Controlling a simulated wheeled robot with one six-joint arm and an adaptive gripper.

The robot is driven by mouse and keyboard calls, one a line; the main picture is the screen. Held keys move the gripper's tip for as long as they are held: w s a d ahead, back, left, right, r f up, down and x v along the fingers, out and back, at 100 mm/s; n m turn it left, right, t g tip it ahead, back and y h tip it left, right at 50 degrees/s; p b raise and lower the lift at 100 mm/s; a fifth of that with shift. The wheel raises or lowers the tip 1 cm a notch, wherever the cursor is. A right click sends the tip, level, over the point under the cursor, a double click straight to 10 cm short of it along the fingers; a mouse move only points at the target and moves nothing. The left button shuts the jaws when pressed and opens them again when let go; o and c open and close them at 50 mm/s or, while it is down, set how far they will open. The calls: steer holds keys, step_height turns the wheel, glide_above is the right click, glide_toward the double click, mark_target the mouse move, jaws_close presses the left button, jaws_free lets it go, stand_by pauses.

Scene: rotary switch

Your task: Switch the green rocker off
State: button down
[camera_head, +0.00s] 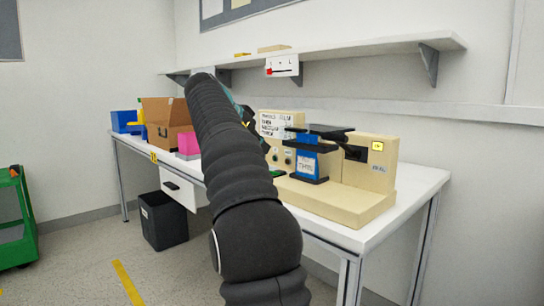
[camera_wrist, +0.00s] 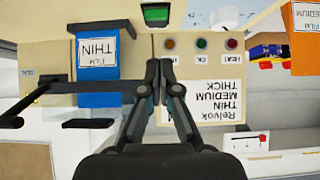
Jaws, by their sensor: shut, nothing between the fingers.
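The green rocker (camera_wrist: 156,14) sits in a dark frame on the beige machine (camera_wrist: 45,60), at the top middle of the wrist view. In the head view a small green part of the rocker (camera_head: 278,173) shows beside my arm, on the machine (camera_head: 345,205). My gripper (camera_wrist: 159,66) is shut and empty. In the wrist view its fingertips lie below the rocker in the picture, with a gap between them. I cannot tell how far the tips are from the machine's surface. Which way the rocker is tipped is unclear.
A blue block labelled FILM THIN (camera_wrist: 98,65) and a black lever (camera_wrist: 40,95) stand beside the gripper. Small round lamps (camera_wrist: 201,44) and a printed label panel (camera_wrist: 205,95) are on the machine. A shelf (camera_head: 330,48) runs above the white bench (camera_head: 425,180).

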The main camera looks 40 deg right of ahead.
steer(key=shift+v, duration=1.65)
steer(key=w+a+f+n+t+y, duration=0.1)
steer(key=w+a+f+n+y, duration=0.1)
steer(key=w+f+n, duration=0.5)
steer(key=s+a+f+n+t+y, duration=0.1)
steer(key=s+a+f+n+y, duration=0.25)
steer(key=s+a+f, duration=0.4)
steer(key=s+a+f+n+y+p, duration=0.1)
steer(key=s+a+f, duration=0.3)
steer(key=s, duration=0.6)
steer(key=s+a+f+n+t+y+p, duration=0.1)
steer(key=s+a+f+n+y, duration=0.1)
steer(key=s+a, duration=0.5)
steer(key=s+a+f+n+t+y+p, duration=0.1)
steer(key=s+a+f+n, duration=0.2)
steer(key=s, duration=1)
steer(key=a+f, duration=0.3)
steer(key=f, duration=0.1)
steer(key=shift+p, duration=0.4)
